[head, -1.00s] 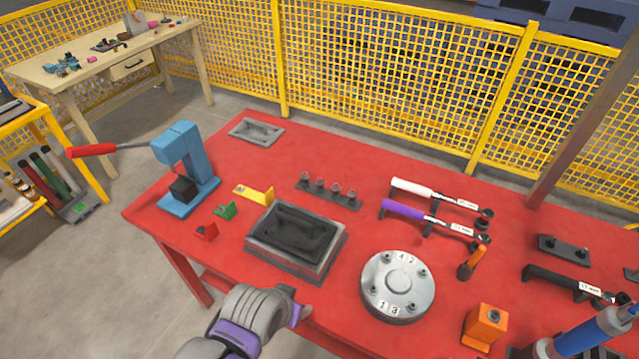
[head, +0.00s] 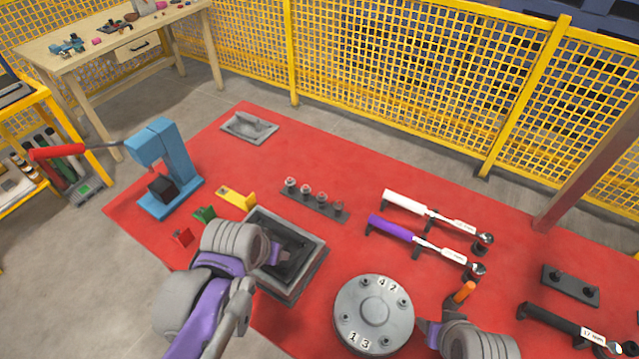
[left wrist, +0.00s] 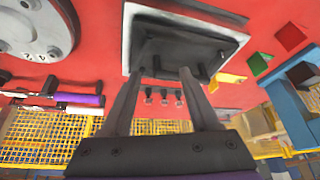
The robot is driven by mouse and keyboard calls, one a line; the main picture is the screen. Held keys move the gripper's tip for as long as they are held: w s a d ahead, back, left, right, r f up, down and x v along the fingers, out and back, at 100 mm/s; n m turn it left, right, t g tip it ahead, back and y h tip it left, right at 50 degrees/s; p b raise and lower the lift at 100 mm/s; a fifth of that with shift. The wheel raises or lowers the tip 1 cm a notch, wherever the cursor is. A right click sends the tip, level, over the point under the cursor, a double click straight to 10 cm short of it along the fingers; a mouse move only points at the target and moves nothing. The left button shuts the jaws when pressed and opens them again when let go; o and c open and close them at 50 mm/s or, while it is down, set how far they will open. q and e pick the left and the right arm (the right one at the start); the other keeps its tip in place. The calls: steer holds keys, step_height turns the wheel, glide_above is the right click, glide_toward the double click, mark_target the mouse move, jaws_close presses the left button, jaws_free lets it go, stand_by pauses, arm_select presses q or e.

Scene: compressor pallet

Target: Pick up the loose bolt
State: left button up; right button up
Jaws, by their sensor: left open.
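Several upright bolts stand in a dark rack (head: 315,203) in the middle of the table. They also show small between my fingers in the left wrist view, such as one bolt (left wrist: 163,97). I cannot tell which bolt is the loose one. My left gripper (head: 273,254) is over the grey tray (head: 305,280), its tips partly hidden in the head view. In the left wrist view my left gripper (left wrist: 158,75) is open, with no bolt between the fingers. My right gripper (head: 428,328) is beside the round flange (head: 345,325); its opening is unclear.
White (head: 405,203) and purple (head: 390,230) torque wrenches lie right of the rack. A blue press (head: 160,165) with a red handle stands at left. Red, green and yellow blocks sit near the tray. Open red table lies behind the rack.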

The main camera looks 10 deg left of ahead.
arm_select(q)
steer(key=w+r, duration=0.2)
steer(key=w, duration=0.9)
steer(key=m, duration=0.1)
glide_toward(306, 187)
steer(key=shift+g, duration=0.3)
steer(key=x, duration=0.2)
steer(key=w+x, duration=0.1)
steer(key=x, duration=0.2)
steer(key=shift+a+r, duration=0.15)
steer(key=shift+a, duration=0.05)
steer(key=shift+s+x, duration=0.15)
steer(key=shift+x, duration=1.2)
steer(key=shift+s+x, duration=0.15)
steer(key=shift+x, duration=1.2)
steer(key=shift+d, duration=0.15)
jaws_close()
